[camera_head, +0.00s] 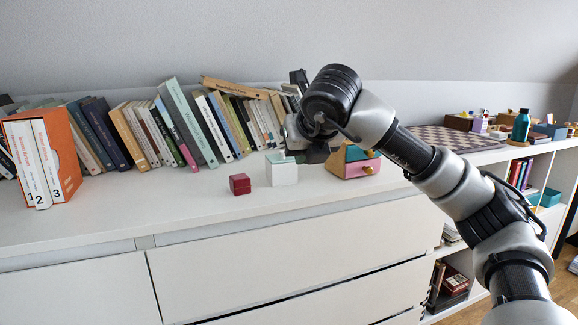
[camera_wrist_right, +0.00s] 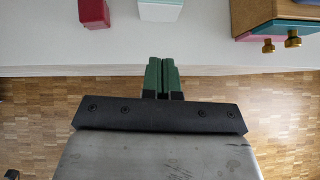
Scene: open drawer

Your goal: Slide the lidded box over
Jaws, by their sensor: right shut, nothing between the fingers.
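A small white box (camera_head: 282,172) with a lid-like upper part stands on the white cabinet top. A smaller red box (camera_head: 240,184), with a seam near its top, stands just left of it. I cannot tell for sure which of them is the lidded box. Both show at the top edge of the right wrist view, the red box (camera_wrist_right: 93,12) and the white box (camera_wrist_right: 160,10), partly cut off. My right gripper (camera_wrist_right: 163,62) is shut and empty, its green fingers together below the white box in that view, apart from it. In the head view it is partly hidden by my wrist. My left gripper is not in view.
A wooden box with coloured drawers (camera_head: 354,163) stands right of the white box. A row of books (camera_head: 180,125) leans along the wall behind, with an orange slipcase (camera_head: 65,150) at left. A chessboard (camera_head: 455,138) lies at right. The cabinet top (camera_head: 150,205) is clear left of the red box.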

